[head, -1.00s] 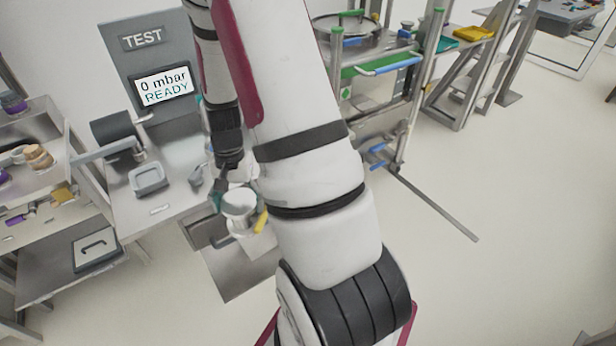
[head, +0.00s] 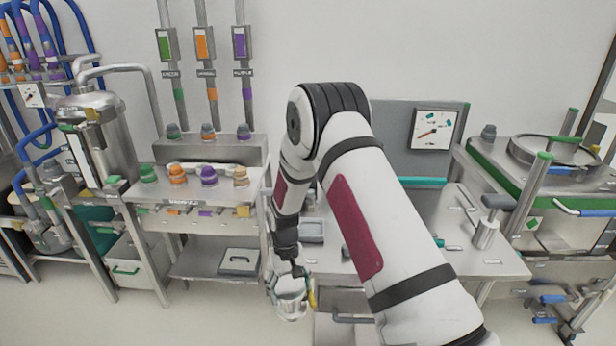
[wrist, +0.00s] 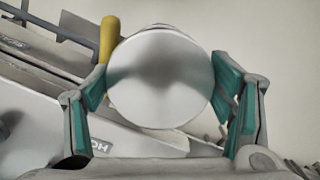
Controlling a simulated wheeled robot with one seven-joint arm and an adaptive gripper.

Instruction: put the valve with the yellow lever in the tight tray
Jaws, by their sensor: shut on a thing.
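The valve (head: 290,302) is a round silver body with a yellow lever (head: 312,298). My gripper (head: 288,276) is shut on it and holds it in the air in front of the benches. In the wrist view the valve's smooth round face (wrist: 160,85) lies between the two teal-padded fingers, and the yellow lever (wrist: 109,38) stands upright behind it at the left. I cannot tell which container is the tight tray. A pale box edge with partly hidden upside-down lettering (wrist: 100,145) shows below the valve in the wrist view.
A small grey tray (head: 312,231) lies on the bench behind my arm. A flat grey case (head: 240,262) lies on the lower shelf. A white bin with a green handle (head: 130,265) stands further left. Coloured knobs (head: 208,176) line the left bench.

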